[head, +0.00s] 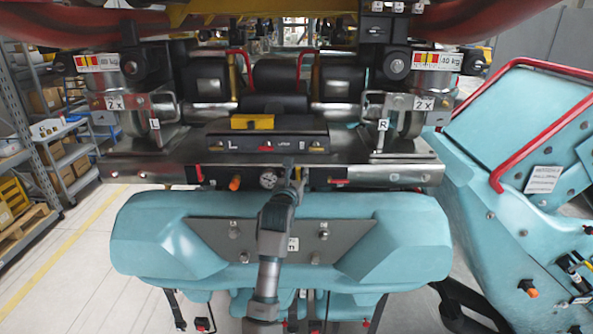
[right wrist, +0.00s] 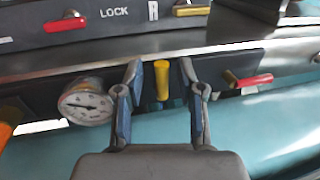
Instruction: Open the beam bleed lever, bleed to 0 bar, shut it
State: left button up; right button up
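A short yellow lever (right wrist: 162,80) stands upright on the dark panel under the beam in the right wrist view. It is likely the bleed lever. My right gripper (right wrist: 159,88) is open, with one finger on each side of it and visible gaps between. In the head view my right gripper (head: 291,178) is at the beam's front and hides the lever. A round white pressure gauge (right wrist: 86,104) is just left of the gripper; it also shows in the head view (head: 268,179). Its needle points leftward, but the numbers are unreadable. My left gripper is not in view.
A red-handled lever (right wrist: 253,80) is to the right on the same panel, an orange knob (head: 235,183) to the left. The LOCK panel (head: 268,143) is above.

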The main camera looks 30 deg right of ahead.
jog(key=shift+w+d, duration=0.1)
jog(key=shift+w, duration=0.05)
grip_shut()
